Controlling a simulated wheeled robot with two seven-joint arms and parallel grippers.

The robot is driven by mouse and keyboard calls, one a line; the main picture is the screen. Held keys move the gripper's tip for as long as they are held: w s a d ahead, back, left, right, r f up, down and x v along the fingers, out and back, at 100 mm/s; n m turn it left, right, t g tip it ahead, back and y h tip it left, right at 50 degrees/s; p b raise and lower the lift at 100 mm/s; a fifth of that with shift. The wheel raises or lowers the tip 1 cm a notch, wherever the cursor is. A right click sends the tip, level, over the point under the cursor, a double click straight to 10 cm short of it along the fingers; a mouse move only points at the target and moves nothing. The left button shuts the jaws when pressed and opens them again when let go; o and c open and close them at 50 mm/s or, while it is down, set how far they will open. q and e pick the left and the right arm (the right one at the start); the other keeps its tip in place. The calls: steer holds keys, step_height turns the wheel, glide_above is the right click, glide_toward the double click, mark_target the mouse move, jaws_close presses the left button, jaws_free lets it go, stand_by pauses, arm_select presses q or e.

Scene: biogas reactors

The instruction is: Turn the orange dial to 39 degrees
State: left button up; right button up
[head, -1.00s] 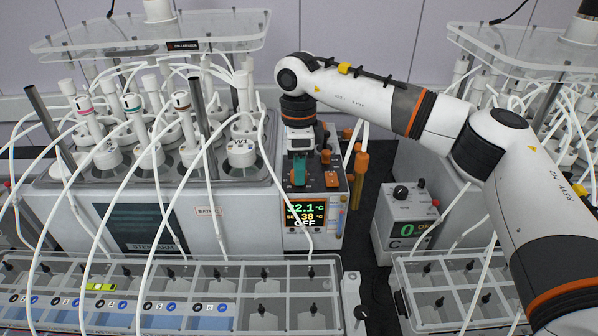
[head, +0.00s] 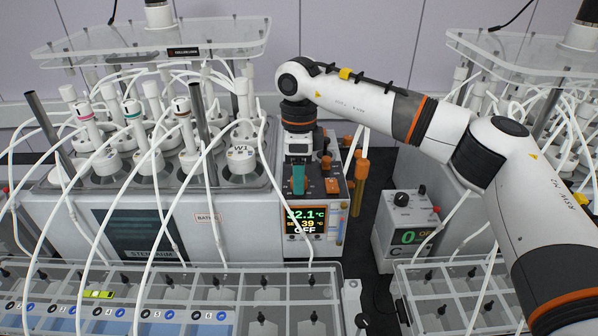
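The control panel with a small display (head: 305,221) is at the front right of the left reactor bath. The display reads 32.1 °C in green, a set value of 39 in yellow, and OFF. My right gripper (head: 299,180) points down at the panel top above the display, with a green finger part showing. Finger spacing cannot be made out. My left gripper is not in view.
Bottles with white tubes (head: 240,160) stand in the bath to the left. A grey box with a black knob (head: 402,199) is to the right. Clear-lidded trays (head: 265,285) lie in front. Orange-topped tubes (head: 360,170) stand right of the panel.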

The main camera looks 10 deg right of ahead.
steer(key=shift+w+r, duration=0.1)
steer(key=shift+r, duration=0.3)
step_height(320, 180, up, 11)
steer(key=b, duration=0.2)
steer(key=shift+w+b, duration=0.2)
steer(key=shift+b, duration=0.15)
steer(key=shift+d+r, duration=0.1)
